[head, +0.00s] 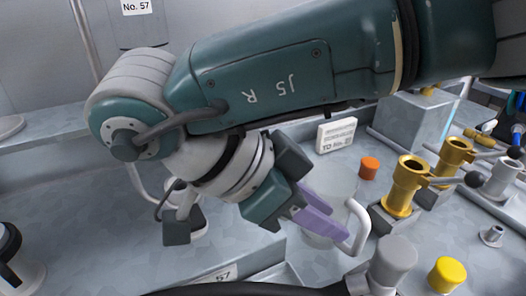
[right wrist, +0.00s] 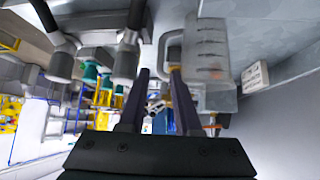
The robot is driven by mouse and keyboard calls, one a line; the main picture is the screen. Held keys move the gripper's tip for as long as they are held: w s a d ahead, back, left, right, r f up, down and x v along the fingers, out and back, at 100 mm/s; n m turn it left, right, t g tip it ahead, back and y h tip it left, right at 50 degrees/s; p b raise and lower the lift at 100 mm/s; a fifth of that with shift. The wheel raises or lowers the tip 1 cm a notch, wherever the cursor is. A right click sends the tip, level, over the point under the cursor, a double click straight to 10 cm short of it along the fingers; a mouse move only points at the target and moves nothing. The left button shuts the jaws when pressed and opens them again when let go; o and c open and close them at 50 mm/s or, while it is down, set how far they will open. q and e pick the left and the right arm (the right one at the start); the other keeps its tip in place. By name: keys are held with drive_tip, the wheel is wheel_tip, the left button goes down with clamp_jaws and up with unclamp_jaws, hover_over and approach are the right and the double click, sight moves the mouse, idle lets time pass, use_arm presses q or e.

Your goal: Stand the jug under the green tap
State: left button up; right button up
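The clear jug (head: 343,185) stands on the grey bench in the head view, partly hidden by my right gripper. Its pale handle (head: 357,228) is at its lower right. The jug also shows in the right wrist view (right wrist: 208,48), with its handle (right wrist: 163,52) near the fingertips. My right gripper (head: 328,222) has its purple fingers by the jug and handle. In the wrist view its fingers (right wrist: 159,70) are apart, with a gap between them. I cannot tell whether a finger touches the handle. My left gripper is not in view. I cannot make out a green tap for sure.
Brass fittings (head: 402,188) with levers stand right of the jug. An orange cap (head: 369,167), a yellow cap (head: 447,274) and a grey cylinder (head: 394,260) are nearby. A white sign (head: 337,135) stands behind the jug.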

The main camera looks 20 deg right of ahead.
sight(358, 235)
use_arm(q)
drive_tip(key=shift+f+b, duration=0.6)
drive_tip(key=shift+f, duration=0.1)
use_arm(e)
drive_tip(key=x, duration=0.4)
drive_tip(key=shift+d+f, duration=0.2)
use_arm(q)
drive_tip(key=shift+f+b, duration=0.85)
use_arm(e)
drive_tip(key=x, duration=0.4)
drive_tip(key=shift+s+d+f, duration=0.1)
drive_tip(key=shift+d+f, duration=0.15)
drive_tip(key=shift+f, duration=0.05)
drive_tip(key=shift+d+f, duration=0.15)
drive_tip(key=shift+d, duration=0.1)
drive_tip(key=shift+c, duration=0.2)
clamp_jaws()
